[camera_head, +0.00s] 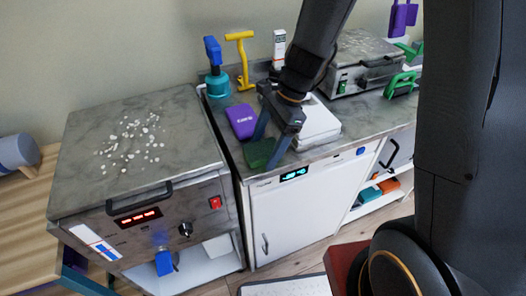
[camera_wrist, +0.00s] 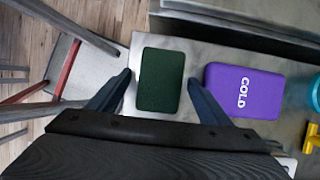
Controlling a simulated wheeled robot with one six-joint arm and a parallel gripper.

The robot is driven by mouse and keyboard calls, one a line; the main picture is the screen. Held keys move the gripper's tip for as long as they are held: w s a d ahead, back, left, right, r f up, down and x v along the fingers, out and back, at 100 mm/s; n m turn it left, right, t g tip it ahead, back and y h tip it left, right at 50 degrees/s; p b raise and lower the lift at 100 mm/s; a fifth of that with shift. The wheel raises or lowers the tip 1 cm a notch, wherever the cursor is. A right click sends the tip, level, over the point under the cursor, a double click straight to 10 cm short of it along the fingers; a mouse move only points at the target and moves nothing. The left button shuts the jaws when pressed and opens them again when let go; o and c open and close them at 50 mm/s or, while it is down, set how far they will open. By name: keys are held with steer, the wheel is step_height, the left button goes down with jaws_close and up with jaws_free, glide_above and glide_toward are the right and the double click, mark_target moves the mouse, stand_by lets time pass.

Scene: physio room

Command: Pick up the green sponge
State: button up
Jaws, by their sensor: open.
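The green sponge (camera_wrist: 161,80) is a dark green block with rounded corners. It lies flat on the grey counter near its front edge. In the head view the sponge (camera_head: 258,154) is partly hidden by my gripper. My gripper (camera_head: 268,146) reaches down from above, with its two fingers over the sponge. In the wrist view my gripper (camera_wrist: 158,78) is open, with one blue finger to the left of the sponge and one to the right. I cannot tell how far down the fingertips are, and nothing is held.
A purple block marked COLD (camera_wrist: 246,91) lies close beside the sponge, near the right finger. A white box (camera_head: 318,124) stands right of my gripper. A teal bottle (camera_head: 217,84) and a yellow T-shaped tool (camera_head: 241,62) stand behind.

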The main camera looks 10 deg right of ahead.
mark_target(258, 150)
steer(key=c, duration=1.1)
steer(key=shift+r, duration=0.15)
step_height(258, 150, up, 4)
steer(key=p, duration=0.4)
steer(key=s+d+p, duration=0.1)
steer(key=s+p, duration=0.2)
steer(key=s, duration=0.2)
steer(key=s+d+p, duration=0.2)
steer(key=s+p, duration=0.2)
steer(key=s, duration=0.2)
steer(key=s+d+p, duration=0.2)
steer(key=s+p, duration=0.1)
steer(key=s, duration=0.3)
steer(key=shift+s, duration=0.15)
